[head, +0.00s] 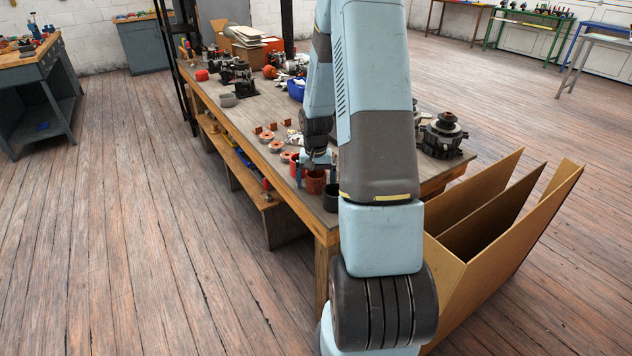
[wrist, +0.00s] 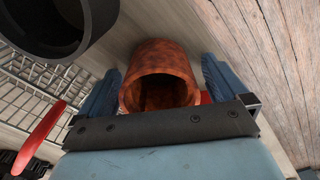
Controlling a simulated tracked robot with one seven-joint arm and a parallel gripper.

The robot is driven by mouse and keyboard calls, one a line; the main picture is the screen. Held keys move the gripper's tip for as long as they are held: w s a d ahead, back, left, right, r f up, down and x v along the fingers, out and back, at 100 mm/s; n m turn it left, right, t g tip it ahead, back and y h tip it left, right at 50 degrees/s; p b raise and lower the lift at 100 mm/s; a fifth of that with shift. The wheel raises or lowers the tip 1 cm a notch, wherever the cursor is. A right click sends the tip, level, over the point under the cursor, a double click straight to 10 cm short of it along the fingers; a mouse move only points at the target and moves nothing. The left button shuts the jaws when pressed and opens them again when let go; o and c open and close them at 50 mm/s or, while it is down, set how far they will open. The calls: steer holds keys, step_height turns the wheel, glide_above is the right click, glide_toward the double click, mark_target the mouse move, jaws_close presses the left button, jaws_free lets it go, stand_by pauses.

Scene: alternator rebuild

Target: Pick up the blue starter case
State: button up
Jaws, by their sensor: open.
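My gripper (head: 315,170) is low over the near end of the workbench, its jaws open. In the wrist view, its two blue fingers (wrist: 161,88) stand on either side of a rust-red hollow cylinder (wrist: 160,62), whose open end faces the camera. The cylinder (head: 315,183) also shows in the head view, upright at the bench edge. I cannot tell whether the fingers touch it. No cylindrical case that is plainly blue shows. A blue container (head: 296,90) lies farther back, partly hidden by my arm; I cannot tell whether it is the starter case.
A black hollow cylinder (wrist: 55,25) stands close beside the rust-red one. Copper-coloured rings (head: 276,146) and small blocks lie farther along the workbench (head: 240,125). A dark alternator (head: 442,135) is at right. An open cardboard box (head: 500,235) stands on the floor.

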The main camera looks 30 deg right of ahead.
steer(key=c, duration=1.6)
steer(key=shift+c, duration=0.5)
steer(key=shift+r, duration=0.1)
